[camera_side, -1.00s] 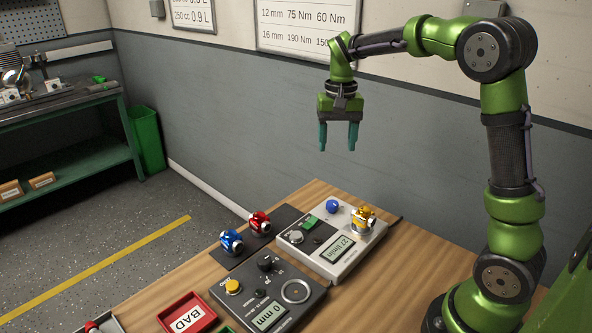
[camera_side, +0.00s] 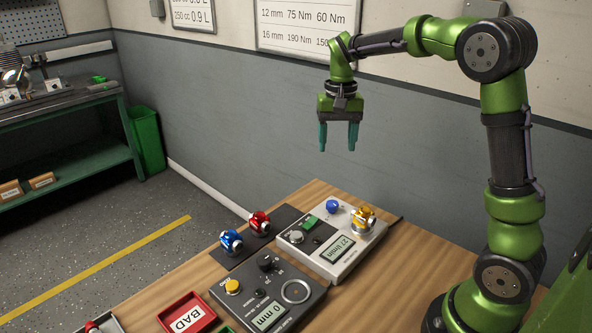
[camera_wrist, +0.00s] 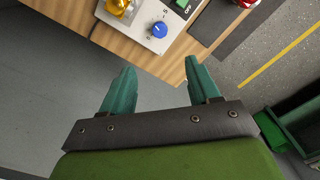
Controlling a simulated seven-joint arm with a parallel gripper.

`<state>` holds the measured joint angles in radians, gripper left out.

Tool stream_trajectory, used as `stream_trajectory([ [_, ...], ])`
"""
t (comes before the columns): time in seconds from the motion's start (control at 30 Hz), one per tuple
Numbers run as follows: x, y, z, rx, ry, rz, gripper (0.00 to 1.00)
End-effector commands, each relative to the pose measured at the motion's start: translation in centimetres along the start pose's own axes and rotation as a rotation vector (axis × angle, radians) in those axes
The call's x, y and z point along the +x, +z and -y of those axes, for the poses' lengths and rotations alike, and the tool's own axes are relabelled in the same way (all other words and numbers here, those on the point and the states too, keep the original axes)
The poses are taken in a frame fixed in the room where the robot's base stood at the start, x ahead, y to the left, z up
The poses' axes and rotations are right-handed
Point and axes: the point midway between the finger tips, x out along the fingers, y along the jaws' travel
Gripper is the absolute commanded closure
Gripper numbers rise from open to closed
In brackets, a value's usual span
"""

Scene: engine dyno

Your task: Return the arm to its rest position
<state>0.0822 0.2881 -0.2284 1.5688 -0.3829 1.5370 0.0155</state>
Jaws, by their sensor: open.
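My gripper (camera_side: 338,137) hangs in the air above the far edge of the wooden bench, fingers pointing down. Its two teal fingers are apart with nothing between them. In the wrist view my gripper (camera_wrist: 160,90) is also open and empty, with the bench edge and grey floor beyond it. My arm stands at the right of the side view, raised and bent over the bench.
Below are a light test unit (camera_side: 313,262) bearing a yellow part (camera_side: 363,220), a dark gauge unit (camera_side: 290,318), a blue part (camera_side: 231,241) and a red part (camera_side: 259,222) on a dark mat, and a red BAD tray (camera_side: 163,318). Air around my gripper is clear.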

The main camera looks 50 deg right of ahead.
Motion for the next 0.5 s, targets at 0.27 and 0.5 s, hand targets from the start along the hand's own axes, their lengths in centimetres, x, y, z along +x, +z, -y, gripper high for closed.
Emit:
stream_trajectory([
  [0.27,0.0,0.0,0.0,0.0,0.0,0.0,0.39],
  [0.5,1.3,0.4,0.1,-0.039,-0.016,-0.016,0.39],
])
